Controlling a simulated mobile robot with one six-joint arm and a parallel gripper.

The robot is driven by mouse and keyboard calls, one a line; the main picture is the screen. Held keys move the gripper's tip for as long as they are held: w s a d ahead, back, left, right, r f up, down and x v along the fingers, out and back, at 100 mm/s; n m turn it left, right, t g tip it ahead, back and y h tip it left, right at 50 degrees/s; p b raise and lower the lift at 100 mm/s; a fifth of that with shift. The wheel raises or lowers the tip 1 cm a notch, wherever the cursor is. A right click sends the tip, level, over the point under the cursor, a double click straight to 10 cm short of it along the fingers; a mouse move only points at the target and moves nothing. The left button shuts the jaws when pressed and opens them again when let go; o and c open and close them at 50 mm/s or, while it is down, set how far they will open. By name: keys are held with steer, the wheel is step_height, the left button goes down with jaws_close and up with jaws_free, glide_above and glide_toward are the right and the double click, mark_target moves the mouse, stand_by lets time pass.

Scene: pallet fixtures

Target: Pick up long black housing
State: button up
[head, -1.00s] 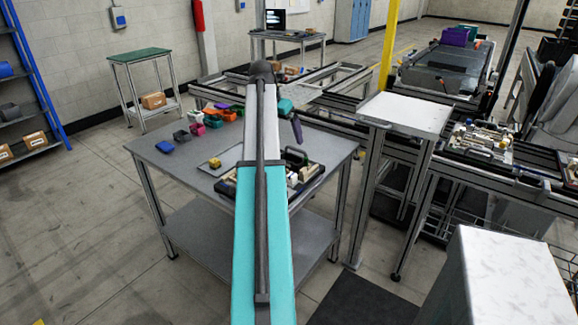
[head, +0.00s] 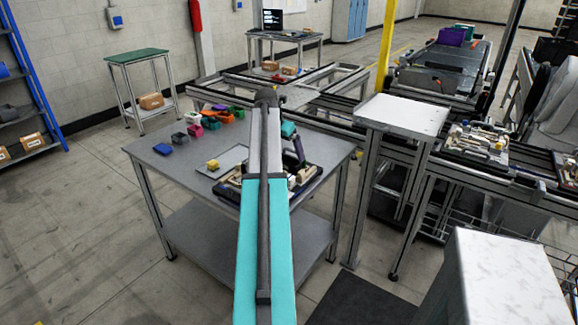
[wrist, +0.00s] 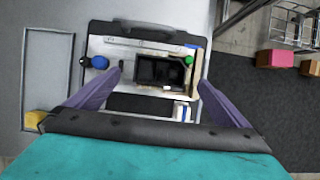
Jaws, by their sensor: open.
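My gripper (wrist: 159,78) is open, its two purple fingers spread apart over a pallet fixture (wrist: 100,45) on the grey table. A black housing (wrist: 160,72) with open compartments lies between the fingertips in the wrist view, beside a beige part. I cannot tell how high the fingers are above it.
A yellow block (head: 213,165) and several coloured blocks (head: 195,130) are on the table's left. A white-topped stand (head: 405,115) is close on the right.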

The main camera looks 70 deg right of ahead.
mark_target(288, 158)
steer(key=shift+f, duration=0.15)
steer(key=shift+p+x, duration=0.85)
steer(key=shift+x, duration=1.75)
steer(key=shift+s+a, duration=0.1)
steer(key=shift+c, duration=0.3)
steer(key=c, duration=1.1)
steer(key=shift+c, duration=0.2)
step_height(288, 158, up, 10)
steer(key=b, duration=0.2)
